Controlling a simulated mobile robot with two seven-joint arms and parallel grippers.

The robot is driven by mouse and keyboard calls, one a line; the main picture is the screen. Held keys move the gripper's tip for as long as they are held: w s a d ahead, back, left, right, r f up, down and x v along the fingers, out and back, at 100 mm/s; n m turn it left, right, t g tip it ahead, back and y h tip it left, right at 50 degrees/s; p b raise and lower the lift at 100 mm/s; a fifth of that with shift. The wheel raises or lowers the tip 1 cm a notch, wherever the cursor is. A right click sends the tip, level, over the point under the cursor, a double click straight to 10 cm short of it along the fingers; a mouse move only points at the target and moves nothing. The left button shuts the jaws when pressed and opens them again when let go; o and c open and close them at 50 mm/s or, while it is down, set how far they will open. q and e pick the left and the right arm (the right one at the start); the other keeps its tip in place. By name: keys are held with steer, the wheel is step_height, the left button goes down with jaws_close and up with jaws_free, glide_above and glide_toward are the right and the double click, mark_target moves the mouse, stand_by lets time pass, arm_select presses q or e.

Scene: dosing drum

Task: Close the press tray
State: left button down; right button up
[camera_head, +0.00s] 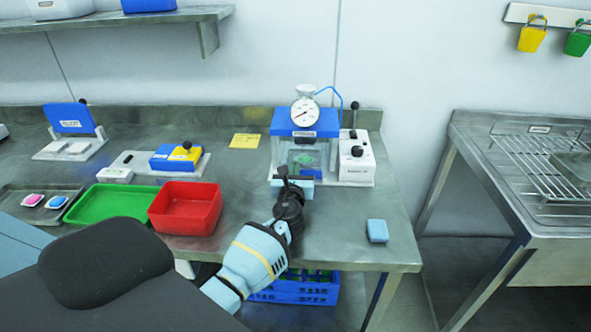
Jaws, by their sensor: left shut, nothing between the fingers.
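The press (305,122) stands at the back right of the steel table, with a blue top, a round dial gauge (305,112) and a clear front chamber. Its tray (305,188) shows as a light blue front piece low at the press front, partly hidden behind my gripper. I cannot tell how far out it sits. My left gripper (283,172) is shut and empty, right in front of the press at the tray. Contact with the tray cannot be made out. My right gripper is not in view.
A red bin (186,207) and a green tray (110,203) lie left of my arm. A light blue block (377,231) lies near the table's right front corner. A white control box (357,158) adjoins the press. A blue crate (300,291) is below the table.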

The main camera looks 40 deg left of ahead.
mark_target(295, 159)
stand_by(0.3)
